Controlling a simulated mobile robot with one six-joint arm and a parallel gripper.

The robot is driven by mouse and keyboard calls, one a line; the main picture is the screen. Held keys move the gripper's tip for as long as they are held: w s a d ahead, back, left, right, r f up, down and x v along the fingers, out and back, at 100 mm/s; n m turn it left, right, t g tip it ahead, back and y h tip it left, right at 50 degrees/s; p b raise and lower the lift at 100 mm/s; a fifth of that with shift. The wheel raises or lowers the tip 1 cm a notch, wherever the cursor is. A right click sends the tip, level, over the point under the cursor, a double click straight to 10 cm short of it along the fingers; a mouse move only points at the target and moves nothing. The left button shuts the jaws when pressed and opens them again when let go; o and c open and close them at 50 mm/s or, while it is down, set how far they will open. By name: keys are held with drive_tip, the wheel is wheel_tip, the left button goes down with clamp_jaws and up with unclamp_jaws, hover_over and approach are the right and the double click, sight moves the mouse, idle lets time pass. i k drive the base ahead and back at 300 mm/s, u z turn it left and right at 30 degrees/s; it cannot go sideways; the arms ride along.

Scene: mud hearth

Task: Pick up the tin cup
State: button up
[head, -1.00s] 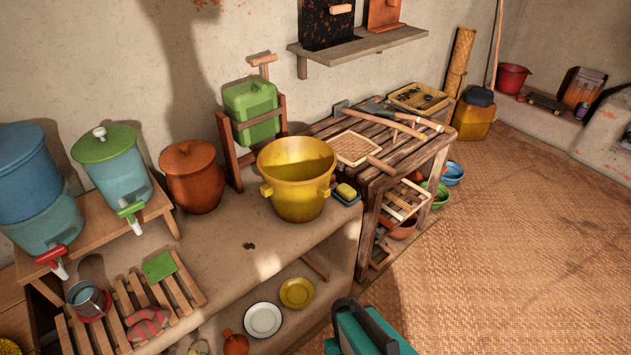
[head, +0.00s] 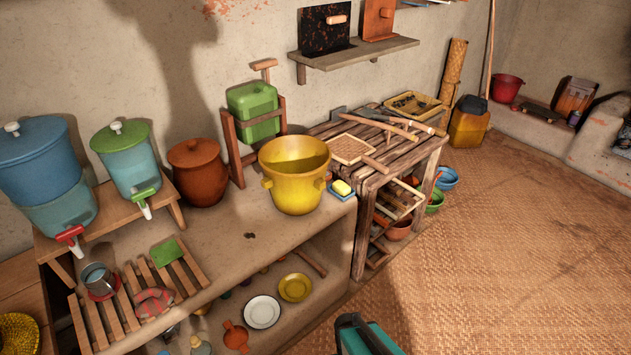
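The tin cup (head: 97,277) is a small grey metal cup at the lower left of the head view. It stands upright on a round reddish coaster (head: 103,291) at the left end of a slatted wooden rack (head: 118,316) on the mud counter. A teal and dark part of my arm shows at the bottom edge, well to the right of the cup. My gripper's fingers are not in view.
Blue (head: 42,165) and green-lidded (head: 128,160) water dispensers stand on a wooden stand behind the cup. A green pad (head: 166,252) and a striped reddish cloth (head: 154,301) lie on the rack. A yellow pot (head: 295,180) stands farther right. Open matted floor (head: 490,250) lies at right.

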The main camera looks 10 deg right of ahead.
sight(96, 277)
drive_tip(key=k, duration=0.55)
drive_tip(key=u, duration=0.3)
drive_tip(key=i, duration=0.9)
drive_tip(key=u, duration=0.85)
